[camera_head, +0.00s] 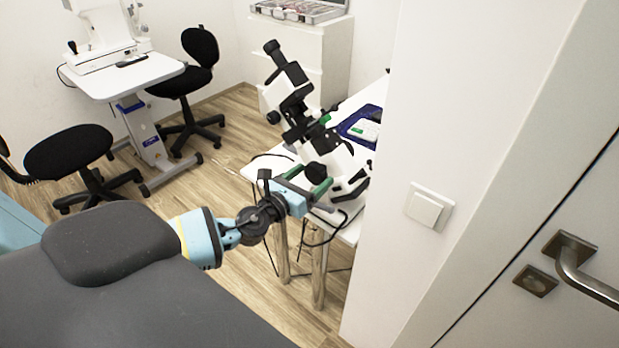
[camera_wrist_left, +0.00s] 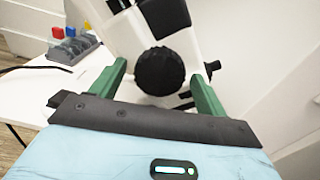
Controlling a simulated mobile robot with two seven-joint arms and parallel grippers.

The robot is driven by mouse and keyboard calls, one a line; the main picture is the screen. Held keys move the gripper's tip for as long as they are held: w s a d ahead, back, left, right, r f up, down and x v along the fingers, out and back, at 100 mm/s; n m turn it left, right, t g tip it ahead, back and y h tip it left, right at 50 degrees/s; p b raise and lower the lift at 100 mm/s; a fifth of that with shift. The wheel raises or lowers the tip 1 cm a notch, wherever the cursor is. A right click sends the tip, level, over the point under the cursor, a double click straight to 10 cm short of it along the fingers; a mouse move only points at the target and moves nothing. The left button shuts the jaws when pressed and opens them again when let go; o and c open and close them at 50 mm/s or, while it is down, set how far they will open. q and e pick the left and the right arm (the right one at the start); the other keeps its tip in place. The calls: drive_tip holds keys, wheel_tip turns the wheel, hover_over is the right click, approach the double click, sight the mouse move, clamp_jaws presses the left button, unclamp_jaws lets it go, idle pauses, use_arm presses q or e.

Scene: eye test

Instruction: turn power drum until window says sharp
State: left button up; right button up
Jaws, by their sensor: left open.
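A white and black instrument (camera_head: 296,107) stands on a white table at the wall's edge. A black ribbed round knob (camera_wrist_left: 160,71), which looks like the power drum, is on its side; it also shows in the head view (camera_head: 316,172). My left gripper (camera_head: 321,182) is open with green fingers at the instrument's lower part. In the left wrist view the knob appears between the fingers (camera_wrist_left: 160,75), with a gap on each side. I cannot tell whether the fingertips reach around it or stop short. No readable window text shows. My right gripper is not in view.
A grey holder (camera_wrist_left: 75,48) with red, blue and yellow-topped items stands on the table beside a cable. A blue tray (camera_head: 361,127) lies behind the instrument. A white wall (camera_head: 425,130) with a switch hides the table's right side. Black chairs (camera_head: 72,152) stand left.

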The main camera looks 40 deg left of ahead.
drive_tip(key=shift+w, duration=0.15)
use_arm(q)
drive_tip(key=shift+c, duration=0.5)
drive_tip(key=c, duration=0.9)
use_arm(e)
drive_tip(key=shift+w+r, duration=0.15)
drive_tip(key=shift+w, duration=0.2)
